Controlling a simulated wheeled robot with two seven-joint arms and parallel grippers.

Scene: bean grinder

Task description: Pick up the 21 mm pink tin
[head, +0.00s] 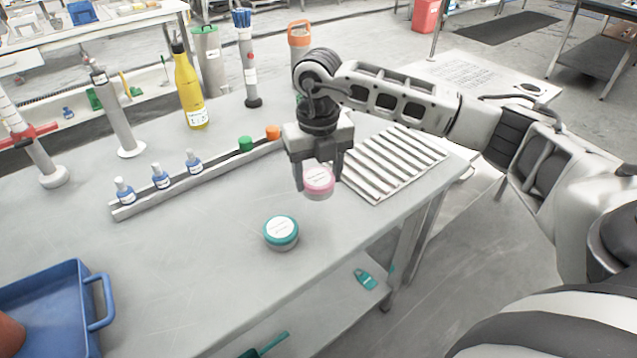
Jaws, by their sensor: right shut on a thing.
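The pink tin (319,181) is a small round tin with a pink lid and a pale label. My right gripper (318,172) points down from above and is shut on the pink tin, with a finger on each side of it. The tin appears to be held above the grey table (215,262), though the exact gap under it is hard to tell. My left gripper is not in the head view.
A teal-lidded tin (281,231) stands nearby, toward the front. A ribbed white rack (390,163) lies to the right. A rail (205,178) with small bottles runs behind on the left. A yellow bottle (189,90) stands farther back. A blue tray (50,290) sits front left.

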